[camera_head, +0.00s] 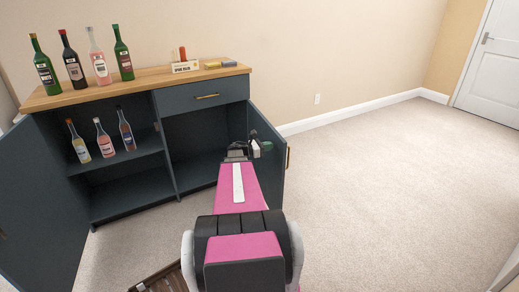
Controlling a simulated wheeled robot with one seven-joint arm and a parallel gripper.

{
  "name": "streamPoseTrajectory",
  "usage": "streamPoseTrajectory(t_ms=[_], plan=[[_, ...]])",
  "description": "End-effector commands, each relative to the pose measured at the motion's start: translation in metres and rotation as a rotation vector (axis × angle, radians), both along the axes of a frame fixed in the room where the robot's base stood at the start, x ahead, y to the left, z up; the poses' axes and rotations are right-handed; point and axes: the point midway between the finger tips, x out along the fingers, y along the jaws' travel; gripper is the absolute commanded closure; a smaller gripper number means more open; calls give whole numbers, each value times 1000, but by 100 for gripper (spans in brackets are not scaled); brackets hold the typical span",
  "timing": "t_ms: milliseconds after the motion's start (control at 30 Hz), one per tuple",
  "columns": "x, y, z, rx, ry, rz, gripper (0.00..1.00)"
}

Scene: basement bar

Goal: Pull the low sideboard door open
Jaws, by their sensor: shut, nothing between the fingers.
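The dark blue-green sideboard (160,128) with a wooden top stands against the wall. Its right door (272,175) stands open, swung out toward me, with its brass handle (288,157) on the outer face at the right. Its left door (42,205) also stands wide open. My pink and black arm reaches forward to the right compartment. My gripper (258,145) is shut and empty, at the inner side of the right door. I cannot tell whether it touches the door. My arm hides part of the right compartment and the door's lower part.
Several bottles (124,60) stand on the sideboard top, with a small sign (185,66) and small items beside them. Three bottles (104,138) stand on the left shelf. A drawer (203,95) is shut. A slatted wooden thing (160,280) lies at bottom. Carpet at right is clear.

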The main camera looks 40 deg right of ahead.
Motion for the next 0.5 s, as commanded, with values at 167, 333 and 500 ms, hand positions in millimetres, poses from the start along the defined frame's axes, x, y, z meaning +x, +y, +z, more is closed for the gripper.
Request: streamPoseTrajectory(t_ms=[167,333,500], plan=[[-6,-18,0,0,0,-1,100],[-9,-23,0,0,0,0,100],[-9,-23,0,0,0,0,100]])
